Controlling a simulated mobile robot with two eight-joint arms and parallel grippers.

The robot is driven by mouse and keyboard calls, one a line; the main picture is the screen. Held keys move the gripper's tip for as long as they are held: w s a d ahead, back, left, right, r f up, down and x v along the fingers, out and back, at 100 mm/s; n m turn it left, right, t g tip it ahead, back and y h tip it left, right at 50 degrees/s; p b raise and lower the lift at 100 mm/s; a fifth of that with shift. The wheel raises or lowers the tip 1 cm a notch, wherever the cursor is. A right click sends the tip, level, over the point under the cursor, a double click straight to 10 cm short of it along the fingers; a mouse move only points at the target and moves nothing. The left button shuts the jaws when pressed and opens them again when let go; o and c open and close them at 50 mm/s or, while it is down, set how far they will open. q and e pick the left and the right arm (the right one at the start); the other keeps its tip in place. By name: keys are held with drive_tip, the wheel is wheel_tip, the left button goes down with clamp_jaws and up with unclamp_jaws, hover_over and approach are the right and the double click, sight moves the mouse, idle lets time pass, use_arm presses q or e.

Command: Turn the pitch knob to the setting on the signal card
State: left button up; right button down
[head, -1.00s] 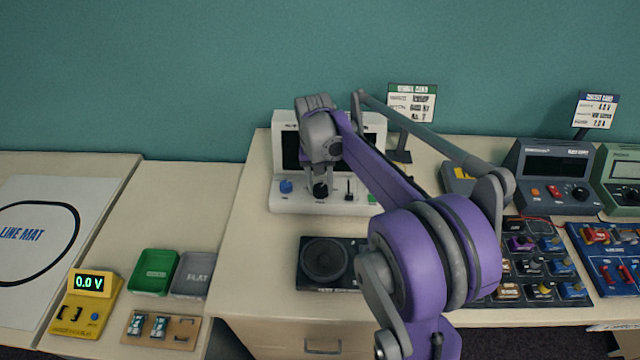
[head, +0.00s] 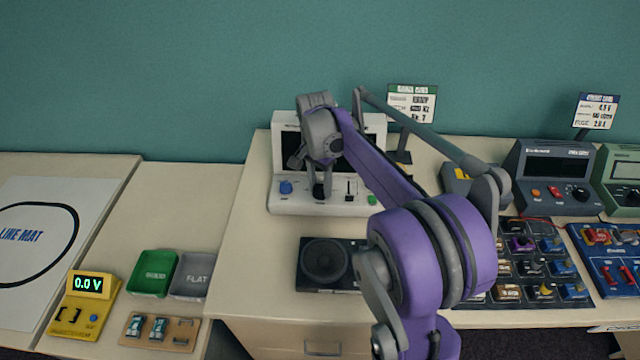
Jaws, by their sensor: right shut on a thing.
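The white signal unit (head: 284,205) stands at the back of the middle desk, its dark screen partly hidden by my right arm. Its front panel has a blue knob (head: 286,187) at the left, a black knob (head: 318,191) in the middle, a slider (head: 349,190) and a green button (head: 372,200). My right gripper (head: 318,184) points down and is shut on the black knob. The knob's pointer and label are too small to read. The signal card (head: 411,103) with a green header stands behind to the right; its text is not clearly legible. My left gripper is not in view.
A black speaker (head: 324,262) lies in front of the unit. Meters (head: 552,173) and a board of components (head: 530,262) fill the right side. A yellow voltmeter (head: 84,303) and green tray (head: 152,272) sit on the lower left desk.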

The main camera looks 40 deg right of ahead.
sight(318, 187)
idle(0.5)
drive_tip(key=shift+c, duration=1.8)
unclamp_jaws()
drive_tip(key=shift+r, duration=0.1)
wheel_tip(318, 187, up, 11)
drive_tip(key=shift+w+p, duration=0.3)
drive_tip(key=shift+p, duration=0.05)
drive_tip(key=shift+f, duration=0.25)
